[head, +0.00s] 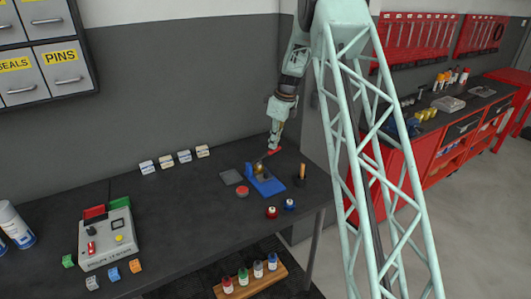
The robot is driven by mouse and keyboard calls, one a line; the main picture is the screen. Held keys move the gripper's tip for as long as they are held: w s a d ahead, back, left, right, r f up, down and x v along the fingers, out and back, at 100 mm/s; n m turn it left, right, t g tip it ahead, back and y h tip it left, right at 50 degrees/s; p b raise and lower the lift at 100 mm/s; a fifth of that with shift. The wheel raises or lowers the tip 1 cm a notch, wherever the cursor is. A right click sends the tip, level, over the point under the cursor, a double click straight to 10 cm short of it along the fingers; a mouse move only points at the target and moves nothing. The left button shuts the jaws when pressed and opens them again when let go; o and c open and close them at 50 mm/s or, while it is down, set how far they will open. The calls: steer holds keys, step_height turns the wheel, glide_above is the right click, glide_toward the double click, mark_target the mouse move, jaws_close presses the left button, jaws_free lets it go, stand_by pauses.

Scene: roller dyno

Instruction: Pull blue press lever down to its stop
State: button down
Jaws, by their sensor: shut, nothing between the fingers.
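The blue press (268,187) stands on the dark workbench, right of the middle. Its lever (264,157) slants up and to the right from the press and ends in a red grip (274,151). My gripper (274,145) points down from above and is shut, with its fingertips at or just above the red grip. Whether it touches the grip cannot be told at this size. A small brass-coloured part (258,169) shows at the press, below the lever.
A dark square plate (231,177) and a red round piece (242,192) lie left of the press. An upright orange-topped piece (301,172) and red and blue bottles (272,212) stand close by. A grey tester box (106,238) is at left. Bare bench lies between.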

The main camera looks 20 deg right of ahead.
steer(key=shift+d+f, duration=0.15)
steer(key=shift+f, duration=1.2)
stand_by(0.4)
steer(key=shift+r, duration=0.15)
stand_by(0.4)
step_height(320, 180, up, 10)
steer(key=p, duration=0.5)
stand_by(1.2)
stand_by(0.4)
